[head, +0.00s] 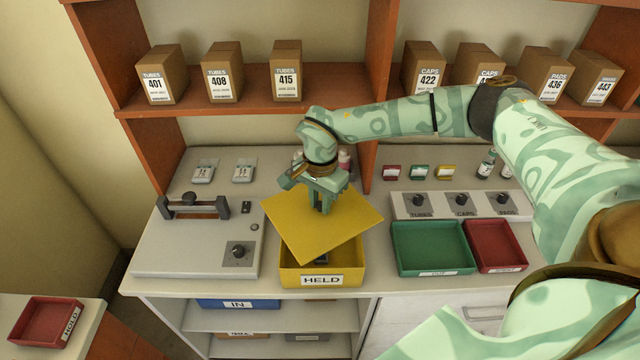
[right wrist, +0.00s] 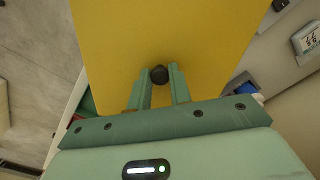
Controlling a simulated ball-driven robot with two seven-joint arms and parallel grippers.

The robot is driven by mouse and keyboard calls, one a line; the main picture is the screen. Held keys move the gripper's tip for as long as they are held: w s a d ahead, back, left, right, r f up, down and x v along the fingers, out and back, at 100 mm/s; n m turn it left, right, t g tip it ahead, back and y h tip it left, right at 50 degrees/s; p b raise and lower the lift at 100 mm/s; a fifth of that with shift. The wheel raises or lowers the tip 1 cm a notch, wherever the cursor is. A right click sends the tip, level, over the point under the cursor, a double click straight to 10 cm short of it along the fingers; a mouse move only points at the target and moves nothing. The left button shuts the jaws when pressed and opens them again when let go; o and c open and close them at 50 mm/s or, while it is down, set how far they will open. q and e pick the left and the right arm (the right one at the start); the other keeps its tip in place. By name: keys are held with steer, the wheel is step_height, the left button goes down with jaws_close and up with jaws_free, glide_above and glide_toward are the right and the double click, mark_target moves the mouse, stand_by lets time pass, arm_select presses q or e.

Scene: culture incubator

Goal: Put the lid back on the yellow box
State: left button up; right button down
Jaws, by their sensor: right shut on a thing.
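The yellow box (head: 345,276) with a "HELD" label stands at the front edge of the counter. Its front part is open to view and something dark lies inside; the lid hides the rest. The yellow lid (head: 290,229) is a flat square plate over the back of the box, turned at an angle to its rim. I cannot tell whether it touches the box. My right gripper (head: 321,205) is shut on the lid's black knob (right wrist: 159,74), above the plate. The lid fills much of the right wrist view (right wrist: 205,45). My left gripper is not in view.
Left of the box is a grey device (head: 190,245) with a handle bar and dial. To the right are a green tray (head: 430,268), a red tray (head: 495,265) and a panel with knobs (head: 432,210). Small bottles (head: 345,160) stand behind my right gripper, near an orange upright.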

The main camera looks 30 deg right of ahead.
mark_target(321, 218)
steer(key=shift+d+f, duration=0.2)
steer(key=shift+f, duration=0.05)
steer(key=shift+f+b, duration=0.3)
steer(key=shift+b, duration=0.15)
step_height(321, 218, down, 3)
steer(key=b, duration=0.3)
steer(key=shift+a+f, duration=0.1)
steer(key=shift+f, duration=0.1)
steer(key=shift+f+b, duration=0.65)
steer(key=shift+f, duration=0.4)
steer(key=shift+r+p, duration=0.1)
steer(key=shift+p, duration=0.5)
stand_by(0.5)
steer(key=shift+p, duration=0.35)
steer(key=shift+f, duration=0.2)
